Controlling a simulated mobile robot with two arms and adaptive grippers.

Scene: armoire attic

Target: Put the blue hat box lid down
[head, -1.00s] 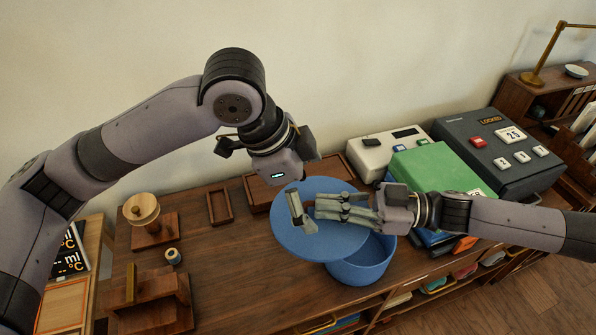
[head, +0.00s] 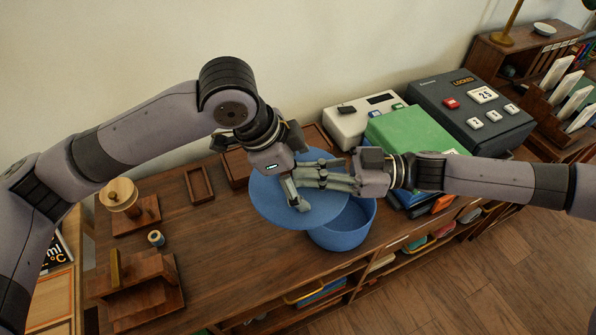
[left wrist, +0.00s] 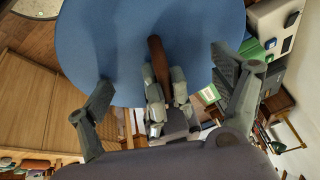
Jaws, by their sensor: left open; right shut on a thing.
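The round blue hat box lid (head: 270,203) is held over the left part of the open blue hat box (head: 345,232), offset to the left and hiding part of its opening. My right gripper (head: 308,178) reaches in from the right and is shut on the lid's brown handle (left wrist: 157,58). My left gripper (head: 294,190) is open above the lid, close to the right gripper's fingers. In the left wrist view, its two fingers (left wrist: 160,75) stand apart on either side of the right gripper's fingers. I cannot tell whether the left fingers touch the lid.
A green box (head: 410,135), a white device (head: 355,122) and a dark locked device (head: 475,110) stand right of the hat box. A small wooden tray (head: 199,185) and a wooden stand (head: 140,285) are at left.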

